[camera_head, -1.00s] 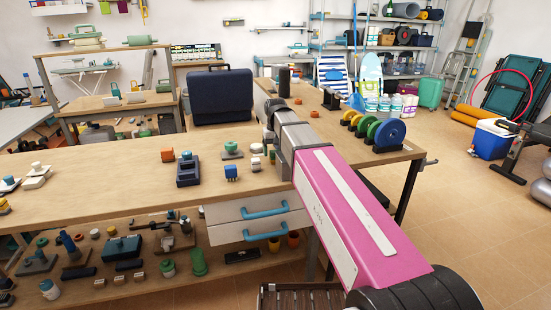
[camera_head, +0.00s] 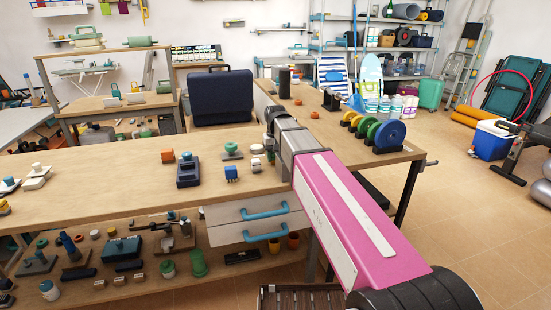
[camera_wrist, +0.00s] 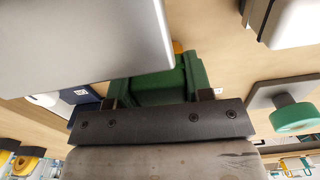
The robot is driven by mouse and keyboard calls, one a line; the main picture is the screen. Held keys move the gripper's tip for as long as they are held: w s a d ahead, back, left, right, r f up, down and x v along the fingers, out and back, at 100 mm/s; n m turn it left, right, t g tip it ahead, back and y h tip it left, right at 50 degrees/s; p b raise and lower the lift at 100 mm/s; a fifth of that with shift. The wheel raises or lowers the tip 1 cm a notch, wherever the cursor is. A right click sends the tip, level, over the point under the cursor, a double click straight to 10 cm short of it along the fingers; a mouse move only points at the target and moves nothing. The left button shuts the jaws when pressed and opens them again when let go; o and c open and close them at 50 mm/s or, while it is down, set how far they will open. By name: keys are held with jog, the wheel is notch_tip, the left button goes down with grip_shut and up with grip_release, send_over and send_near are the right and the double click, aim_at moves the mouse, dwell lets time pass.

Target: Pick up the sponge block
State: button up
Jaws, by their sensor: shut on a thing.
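In the wrist view my gripper (camera_wrist: 157,97) is shut on a dark green block (camera_wrist: 152,84), with one finger at each side of it. A small yellow part shows behind the block. I take this to be the sponge block, but its form is partly hidden by the gripper and by a large grey surface (camera_wrist: 75,40) in front. In the head view my arm reaches over the right part of the wooden bench (camera_head: 110,180). Its own links hide the gripper's fingers and the held block there.
A dark blue case (camera_head: 221,97) stands behind. Colored discs (camera_head: 390,136) stand to the right. The bench's front middle is clear.

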notch_tip(320, 180, up, 10)
jog(key=shift+f, duration=0.15)
dwell(0.3)
